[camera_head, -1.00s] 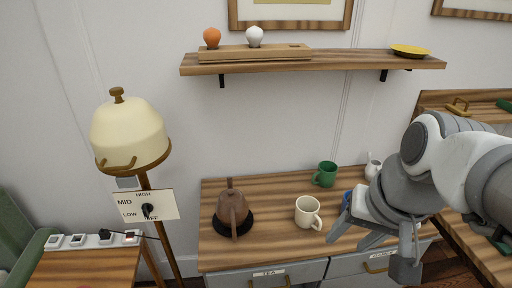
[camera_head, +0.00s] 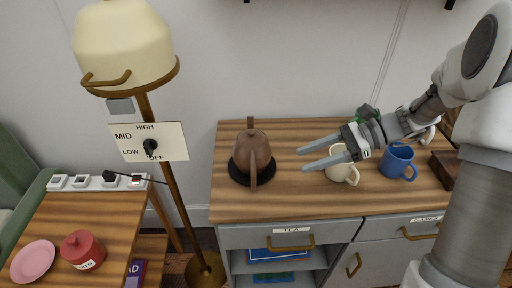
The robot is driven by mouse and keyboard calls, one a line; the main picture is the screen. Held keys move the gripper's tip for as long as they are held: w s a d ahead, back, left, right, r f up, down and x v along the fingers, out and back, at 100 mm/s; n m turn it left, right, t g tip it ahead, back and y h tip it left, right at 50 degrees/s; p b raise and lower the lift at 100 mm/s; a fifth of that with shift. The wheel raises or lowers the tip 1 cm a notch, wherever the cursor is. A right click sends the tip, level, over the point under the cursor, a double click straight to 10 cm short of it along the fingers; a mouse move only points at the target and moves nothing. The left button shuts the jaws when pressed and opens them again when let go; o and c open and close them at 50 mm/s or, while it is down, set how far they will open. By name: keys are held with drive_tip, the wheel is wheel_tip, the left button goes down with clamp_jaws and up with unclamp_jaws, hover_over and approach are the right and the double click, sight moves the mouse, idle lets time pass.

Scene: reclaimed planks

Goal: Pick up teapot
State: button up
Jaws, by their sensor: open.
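The brown teapot (camera_head: 247,150) stands upright on a round black mat (camera_head: 238,178) on the left part of the wooden counter. Its handle side faces the camera. My gripper (camera_head: 299,160) reaches in from the right. Its two fingers are apart and point left toward the teapot. They are empty, and a gap shows between the fingertips and the teapot. A cream mug (camera_head: 342,172) sits just under and behind the lower finger, partly hidden by my gripper.
A blue mug (camera_head: 398,162) and a partly hidden green mug (camera_head: 366,112) stand near my gripper. A lamp (camera_head: 126,45) on a pole rises left of the counter. A red lidded pot (camera_head: 82,250) and pink plate (camera_head: 33,262) lie on the lower left table. The front-left counter is clear.

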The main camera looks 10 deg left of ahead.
sight(252, 153)
drive_tip(key=shift+m, duration=0.3)
drive_tip(key=shift+w+b+x, duration=0.15)
drive_tip(key=shift+b+x, duration=1.1)
drive_tip(key=shift+x, duration=3.2)
drive_tip(key=shift+w+b+x, duration=0.15)
drive_tip(key=shift+b+x, duration=1.1)
drive_tip(key=shift+x, duration=3.15)
drive_tip(key=shift+c, duration=0.4)
clamp_jaws()
drive_tip(key=shift+y, duration=0.3)
